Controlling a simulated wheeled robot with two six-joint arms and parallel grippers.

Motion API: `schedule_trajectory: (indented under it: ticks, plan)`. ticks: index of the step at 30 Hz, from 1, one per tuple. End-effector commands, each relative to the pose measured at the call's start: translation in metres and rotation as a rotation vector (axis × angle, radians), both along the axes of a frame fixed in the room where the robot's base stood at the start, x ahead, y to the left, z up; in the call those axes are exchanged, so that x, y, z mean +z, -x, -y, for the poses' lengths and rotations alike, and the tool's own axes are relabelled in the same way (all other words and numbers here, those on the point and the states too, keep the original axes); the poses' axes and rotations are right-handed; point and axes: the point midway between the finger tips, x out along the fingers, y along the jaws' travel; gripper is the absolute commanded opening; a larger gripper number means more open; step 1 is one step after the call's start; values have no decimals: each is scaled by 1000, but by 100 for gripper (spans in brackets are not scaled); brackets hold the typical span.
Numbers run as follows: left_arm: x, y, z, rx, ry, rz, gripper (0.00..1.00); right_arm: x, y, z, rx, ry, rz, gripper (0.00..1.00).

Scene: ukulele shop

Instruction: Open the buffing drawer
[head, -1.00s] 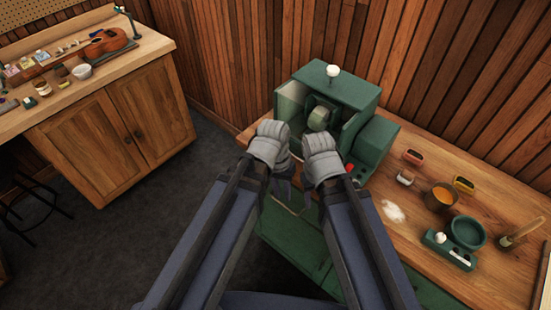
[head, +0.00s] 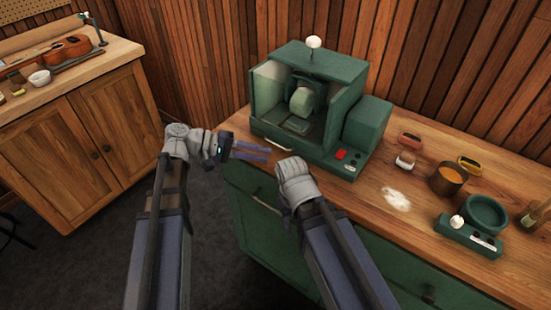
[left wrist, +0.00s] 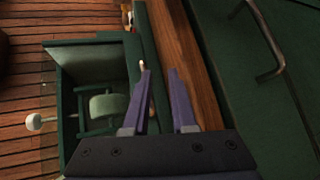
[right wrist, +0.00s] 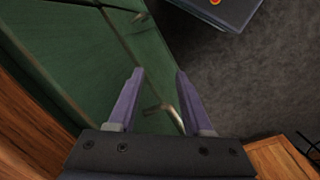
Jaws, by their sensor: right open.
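The green buffing machine (head: 345,105) stands on the wooden bench. A thin brass handle (head: 270,143) shows low on its front. My left gripper (head: 269,153) is open and empty, pointing right, with its fingertips close to that handle; in the left wrist view the machine (left wrist: 88,52) lies left of the fingers. Below the bench top is a green cabinet front (head: 262,232) with a brass bar handle (head: 263,199), also in the left wrist view (left wrist: 268,48). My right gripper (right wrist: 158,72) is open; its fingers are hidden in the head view. Its wrist view shows a brass handle (right wrist: 165,112) between the fingers.
On the bench (head: 370,215) stand an amber-filled cup (head: 447,180), small tins, a white powder patch (head: 396,199) and a green dish device (head: 472,228). A wooden cabinet (head: 85,140) carrying a ukulele is at left. Dark floor lies between.

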Motion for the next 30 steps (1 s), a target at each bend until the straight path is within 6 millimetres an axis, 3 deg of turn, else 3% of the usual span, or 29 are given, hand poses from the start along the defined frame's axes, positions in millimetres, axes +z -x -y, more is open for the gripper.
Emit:
schedule_trajectory:
  ticks: [1, 3, 13, 30]
  plan:
    - [-6, -9, -10, 23, 50, 4, 25, -16, 0, 0, 0, 0, 0, 50]
    - [0, -16, -18, 46, 111, 9, 25, -23, 0, 0, 0, 0, 0, 50]
    - [13, -23, -29, 73, 198, 20, 25, -29, 0, 0, 0, 0, 0, 50]
    - [2, -33, 39, 72, 195, 19, 25, -40, 0, 0, 0, 0, 0, 50]
